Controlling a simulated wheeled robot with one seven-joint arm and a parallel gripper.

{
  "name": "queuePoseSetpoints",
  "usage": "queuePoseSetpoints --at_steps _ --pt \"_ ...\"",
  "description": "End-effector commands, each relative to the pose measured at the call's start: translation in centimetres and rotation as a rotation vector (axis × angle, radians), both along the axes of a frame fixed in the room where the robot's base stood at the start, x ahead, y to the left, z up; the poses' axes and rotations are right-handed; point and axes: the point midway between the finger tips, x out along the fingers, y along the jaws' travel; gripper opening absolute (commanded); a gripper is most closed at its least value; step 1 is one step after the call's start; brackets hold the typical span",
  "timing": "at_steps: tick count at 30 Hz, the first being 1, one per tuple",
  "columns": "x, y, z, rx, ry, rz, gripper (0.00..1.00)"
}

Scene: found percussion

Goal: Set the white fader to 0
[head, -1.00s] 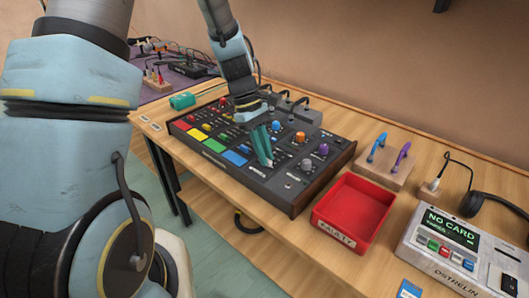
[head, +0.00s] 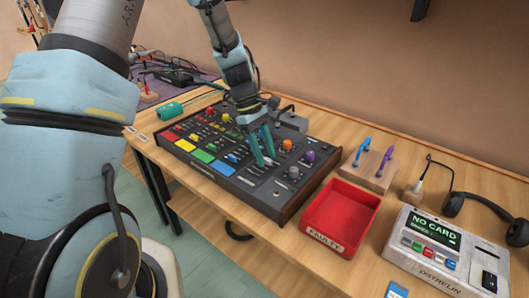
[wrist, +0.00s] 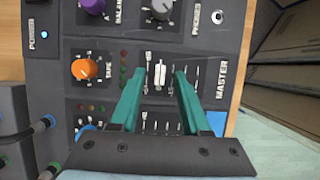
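The mixer (head: 262,193) is a dark console on the wooden table, with coloured pads and knobs. My gripper (head: 264,160) is over its right part, teal fingers pointing down. In the wrist view my gripper (wrist: 160,76) is open, its fingertips on either side of a white fader cap (wrist: 160,74) near the MASTER label (wrist: 222,80). I see a clear gap on both sides of the cap; whether the tips touch the panel I cannot tell. The fader's scale marks are too small to read.
An orange knob (wrist: 84,69), a purple knob (wrist: 93,5) and a grey knob (wrist: 159,8) stand near the fingers. A red tray (head: 341,217) and a card device (head: 447,252) lie right of the mixer. Cables and grey boxes (head: 291,122) are behind it.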

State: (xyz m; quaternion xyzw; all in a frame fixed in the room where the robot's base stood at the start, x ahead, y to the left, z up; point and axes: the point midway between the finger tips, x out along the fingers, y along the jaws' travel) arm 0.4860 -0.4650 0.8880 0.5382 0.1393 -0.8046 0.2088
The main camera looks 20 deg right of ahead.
Motion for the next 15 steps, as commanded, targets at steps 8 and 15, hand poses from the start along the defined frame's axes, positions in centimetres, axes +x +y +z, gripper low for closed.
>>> queuePoseSetpoints --at_steps 8,15 --pt "0.1 0.0 0.3 -0.001 -0.001 -0.001 0.46" --pt "1.4 0.6 3.6 -0.004 -0.005 -0.001 0.46"
